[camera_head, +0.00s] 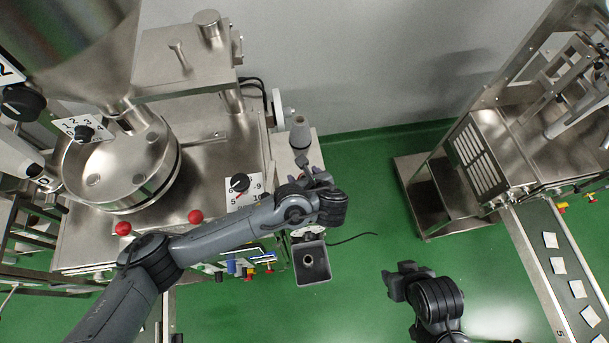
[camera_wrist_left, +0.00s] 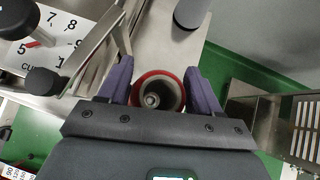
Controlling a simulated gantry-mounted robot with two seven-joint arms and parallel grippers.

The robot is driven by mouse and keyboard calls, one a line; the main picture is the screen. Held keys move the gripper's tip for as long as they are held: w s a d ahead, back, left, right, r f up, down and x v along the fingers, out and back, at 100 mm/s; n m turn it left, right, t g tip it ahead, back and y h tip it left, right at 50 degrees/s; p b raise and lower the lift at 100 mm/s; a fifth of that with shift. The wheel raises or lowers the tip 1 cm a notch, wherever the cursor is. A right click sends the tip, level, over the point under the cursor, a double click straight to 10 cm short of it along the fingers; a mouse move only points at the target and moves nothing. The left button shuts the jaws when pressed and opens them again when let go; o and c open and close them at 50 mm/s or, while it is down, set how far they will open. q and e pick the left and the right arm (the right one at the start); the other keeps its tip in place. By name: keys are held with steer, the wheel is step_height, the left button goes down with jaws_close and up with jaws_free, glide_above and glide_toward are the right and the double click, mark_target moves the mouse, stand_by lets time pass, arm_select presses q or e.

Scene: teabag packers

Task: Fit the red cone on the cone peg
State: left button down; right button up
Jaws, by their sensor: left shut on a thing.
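The red cone (camera_wrist_left: 140,82) shows end-on in the left wrist view as a red ring around a grey inside, with a small round metallic part visible within. My left gripper (camera_wrist_left: 158,88) is shut on it, one finger on each side. In the head view my left gripper (camera_head: 306,172) is over the metal ledge to the right of the machine, and hides the red cone. A grey cone-like piece (camera_head: 301,132) stands upright just beyond it. I cannot make out the cone peg for certain. My right gripper (camera_head: 398,284) is over the green floor, apart from everything; its jaw opening is unclear.
The steel machine with a round bowl (camera_head: 122,168), red knobs (camera_head: 196,216) and a numbered dial (camera_head: 240,184) fills the left. A conveyor (camera_head: 536,232) with flat packets runs at right. Green floor is free between.

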arm_select(q)
steer(key=shift+r+p, duration=0.1)
steer(key=shift+p, duration=0.35)
stand_by(0.6)
stand_by(0.5)
steer(key=shift+f+b, duration=0.7)
steer(key=shift+f, duration=0.35)
steer(key=shift+f+b, duration=0.65)
steer(key=shift+f, duration=0.3)
steer(key=shift+f+b, duration=1.15)
steer(key=shift+f, duration=0.5)
steer(key=shift+c, duration=0.7)
jaws_free()
steer(key=v, duration=1.1)
